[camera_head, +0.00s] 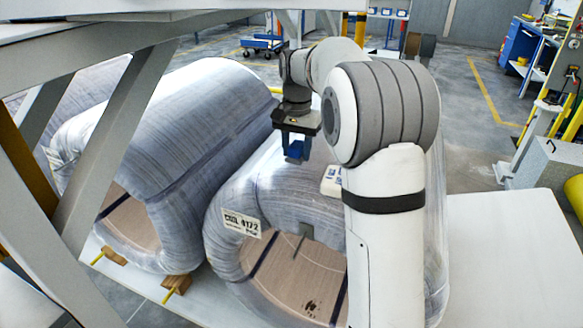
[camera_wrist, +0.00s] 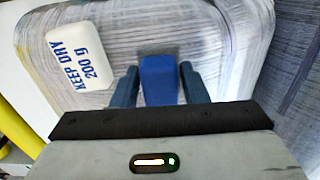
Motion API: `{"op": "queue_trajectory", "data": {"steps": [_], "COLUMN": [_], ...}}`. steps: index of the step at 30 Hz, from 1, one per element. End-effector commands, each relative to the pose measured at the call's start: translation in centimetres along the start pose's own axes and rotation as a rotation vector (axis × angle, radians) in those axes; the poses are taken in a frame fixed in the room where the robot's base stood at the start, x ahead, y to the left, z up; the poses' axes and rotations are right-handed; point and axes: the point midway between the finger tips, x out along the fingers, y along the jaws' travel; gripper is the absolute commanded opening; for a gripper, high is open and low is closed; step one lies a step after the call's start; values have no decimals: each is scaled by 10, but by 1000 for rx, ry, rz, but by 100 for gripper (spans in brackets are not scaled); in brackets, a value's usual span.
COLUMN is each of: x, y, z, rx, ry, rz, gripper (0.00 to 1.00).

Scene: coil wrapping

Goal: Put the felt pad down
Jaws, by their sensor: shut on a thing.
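My gripper (camera_head: 296,140) hangs over the top of the nearer wrapped coil (camera_head: 228,195). It is shut on a small blue piece, which I take to be the felt pad (camera_head: 297,150). In the wrist view the blue pad (camera_wrist: 158,82) sits between the two dark blue fingers (camera_wrist: 158,90), its far end toward the coil's grey wrap. A darker grey patch lies just beyond the pad; I cannot tell if it is shadow or material. I cannot tell whether the pad touches the coil.
A white "KEEP DRY 200 g" bag (camera_wrist: 78,52) lies on the coil, left of the pad in the wrist view. A second wrapped coil (camera_head: 170,130) stands to the left. Grey frame beams (camera_head: 120,140) cross the left side. A white surface (camera_head: 510,250) at right is clear.

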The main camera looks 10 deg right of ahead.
Motion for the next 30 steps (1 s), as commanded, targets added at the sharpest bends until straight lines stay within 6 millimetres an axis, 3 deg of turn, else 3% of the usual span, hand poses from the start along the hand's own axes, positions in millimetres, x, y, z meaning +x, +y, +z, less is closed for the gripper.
{"op": "queue_trajectory", "data": {"steps": [13, 24, 25, 30], "x": [51, 56, 56, 55], "y": [-5, -6, -6, -6], "z": [4, 4, 4, 4], "rx": [-12, -13, -13, -14], "ry": [-1, 0, 0, 0], "rz": [1, 0, 0, 0], "gripper": [22, 22, 42, 56]}}
